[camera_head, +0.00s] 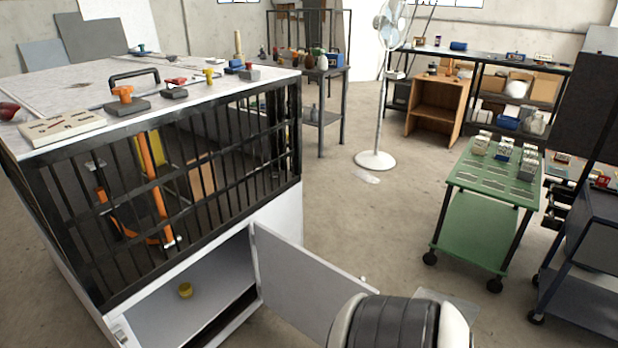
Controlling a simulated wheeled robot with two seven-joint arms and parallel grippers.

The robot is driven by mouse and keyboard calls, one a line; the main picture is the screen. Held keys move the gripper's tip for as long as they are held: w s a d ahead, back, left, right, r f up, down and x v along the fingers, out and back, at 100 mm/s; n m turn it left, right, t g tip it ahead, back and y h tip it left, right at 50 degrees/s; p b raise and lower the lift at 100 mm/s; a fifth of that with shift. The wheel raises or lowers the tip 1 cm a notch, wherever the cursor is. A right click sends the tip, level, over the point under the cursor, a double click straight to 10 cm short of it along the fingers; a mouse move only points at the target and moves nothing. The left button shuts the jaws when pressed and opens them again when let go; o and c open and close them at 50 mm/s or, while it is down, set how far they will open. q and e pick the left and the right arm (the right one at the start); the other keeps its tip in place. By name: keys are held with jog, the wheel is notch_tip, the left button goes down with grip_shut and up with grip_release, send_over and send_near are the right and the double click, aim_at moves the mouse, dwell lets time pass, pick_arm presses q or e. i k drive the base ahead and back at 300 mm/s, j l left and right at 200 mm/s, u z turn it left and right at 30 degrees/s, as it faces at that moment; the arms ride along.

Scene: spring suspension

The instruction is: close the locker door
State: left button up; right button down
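The locker door (305,283) is a flat light-grey panel at the lower middle. It stands open, swung outward from the right side of the low compartment in the white cabinet (280,217). A small pale knob (363,279) shows near its far end. The locker compartment (205,283) is open to view, with a small yellow cup-like object (185,290) on its floor. A black and white part of my own arm is at the bottom edge and hides the door's lower right part. Neither gripper's fingers show.
A white fan (376,160) stands behind. The concrete floor between is mostly clear.

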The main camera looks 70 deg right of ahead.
aim_at(303, 288)
jog(key=k+l, duration=0.1)
jog(key=l, duration=1)
jog(key=k+l, duration=0.15)
jog(key=l, duration=0.95)
jog(key=k+l, duration=0.15)
jog(key=l, duration=0.4)
jog(key=k+l, duration=0.1)
jog(key=l, duration=0.95)
jog(key=k+l, duration=0.15)
jog(key=l, duration=0.4)
jog(key=i+u, duration=0.05)
